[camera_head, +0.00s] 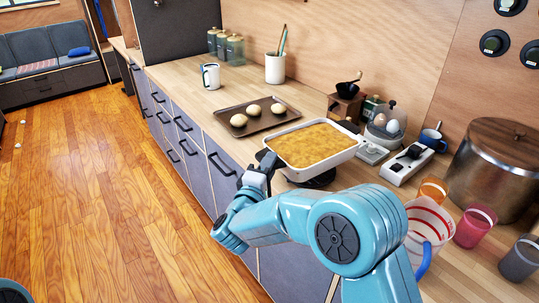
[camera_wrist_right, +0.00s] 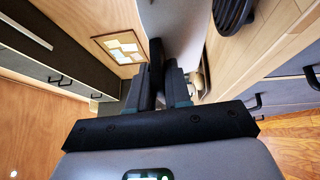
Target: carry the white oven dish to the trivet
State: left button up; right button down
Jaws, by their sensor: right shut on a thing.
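The white oven dish (camera_head: 322,160), filled with a golden-brown bake, is over the counter in the head view. My right gripper (camera_head: 267,166) is shut on its near left edge. In the wrist view, the gripper's fingers (camera_wrist_right: 159,62) pinch the pale dish (camera_wrist_right: 178,18). A dark round trivet (camera_head: 320,180) shows partly beneath the dish's near side; the dish hides the rest. Its ridged black top also shows in the wrist view (camera_wrist_right: 233,12), apart from the dish wall. The dish looks roughly level and held above the trivet. My left gripper is not in view.
A baking tray (camera_head: 276,124) with buns lies just left of the dish. An egg cooker (camera_head: 385,124) and a white power strip (camera_head: 406,165) are to its right. A measuring jug (camera_head: 428,232), coloured cups and a large pot (camera_head: 500,165) crowd the counter's right.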

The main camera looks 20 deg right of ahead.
notch_tip(320, 180, down, 4)
jog(key=shift+r, duration=0.2)
jog(key=shift+f, duration=0.1)
jog(key=c, duration=1.2)
grip_release()
jog(key=shift+f, duration=0.3)
jog(key=shift+c, duration=0.2)
jog(key=shift+o, duration=0.8)
jog(key=shift+a, duration=0.1)
jog(key=shift+s+r, duration=0.1)
